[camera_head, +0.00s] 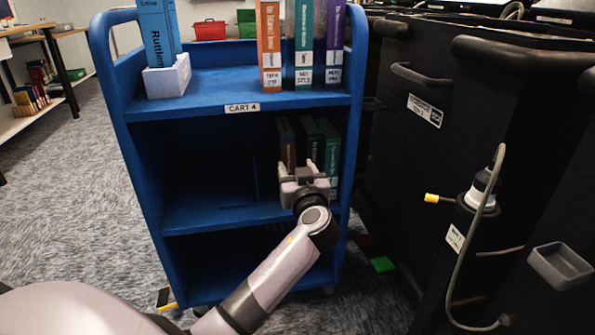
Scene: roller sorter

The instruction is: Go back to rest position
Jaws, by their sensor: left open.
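My left gripper (303,170) is at the middle shelf of the blue cart (240,107), with its arm coming up from the bottom of the camera_head view. Its jaws are open and point into the shelf. Several upright books stand just behind it at the right end of that shelf, among them a dark brown book (287,140) and a green book (332,150). The gripper hides the lower parts of some books, and I cannot tell whether it touches them. My right gripper is not in view.
On the cart's top stand an orange book (270,45), a green one, a purple one (335,45) and blue books in a white bookend (168,77). Black cabinets (480,120) with handles and a cable (472,235) stand close at the right. Carpet (50,200) is open at the left.

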